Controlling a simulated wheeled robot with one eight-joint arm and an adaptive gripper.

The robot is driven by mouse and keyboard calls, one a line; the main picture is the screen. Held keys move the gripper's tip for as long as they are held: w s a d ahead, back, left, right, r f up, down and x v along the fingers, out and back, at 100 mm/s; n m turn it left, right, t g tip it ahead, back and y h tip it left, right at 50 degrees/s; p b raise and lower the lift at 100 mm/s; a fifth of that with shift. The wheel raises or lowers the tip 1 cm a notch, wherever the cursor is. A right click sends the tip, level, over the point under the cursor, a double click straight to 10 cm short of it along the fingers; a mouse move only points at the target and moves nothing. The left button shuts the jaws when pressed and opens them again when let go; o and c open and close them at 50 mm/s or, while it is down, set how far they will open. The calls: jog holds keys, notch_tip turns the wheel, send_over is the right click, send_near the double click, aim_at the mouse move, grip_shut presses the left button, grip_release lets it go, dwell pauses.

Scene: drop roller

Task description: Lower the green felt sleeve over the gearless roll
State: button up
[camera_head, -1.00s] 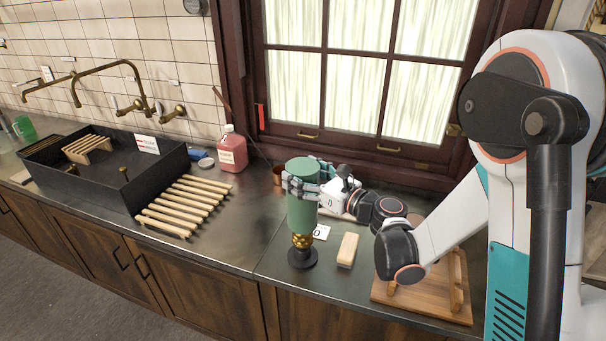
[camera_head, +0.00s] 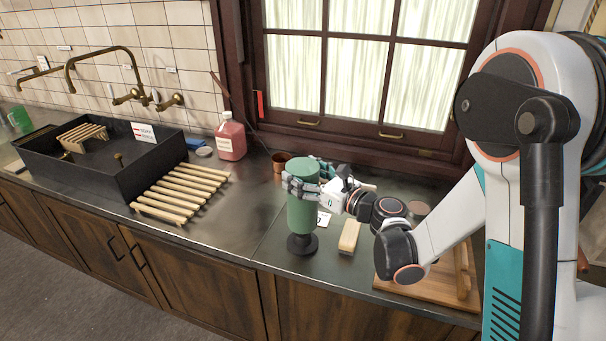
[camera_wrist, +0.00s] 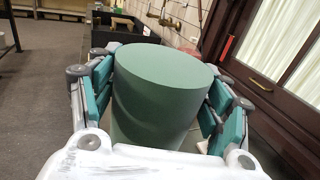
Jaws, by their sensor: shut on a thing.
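The green felt sleeve (camera_head: 302,212) is an upright cylinder over the counter. My gripper (camera_head: 308,184) is shut around its upper part from the right. In the wrist view the sleeve (camera_wrist: 165,72) stands between the teal finger pads, its top a plain green disc. The roll's black round base and short stem (camera_head: 302,243) show directly under the sleeve's lower edge. The roll's upper part is hidden, apparently inside the sleeve. I cannot tell whether the sleeve's lower edge touches the base.
A wooden block (camera_head: 349,237) and a white card (camera_head: 324,219) lie close right of the base. A wooden tray (camera_head: 430,285) is farther right. A copper cup (camera_head: 281,162) stands behind.

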jog(key=o, duration=1.5)
jog(key=v, duration=1.2)
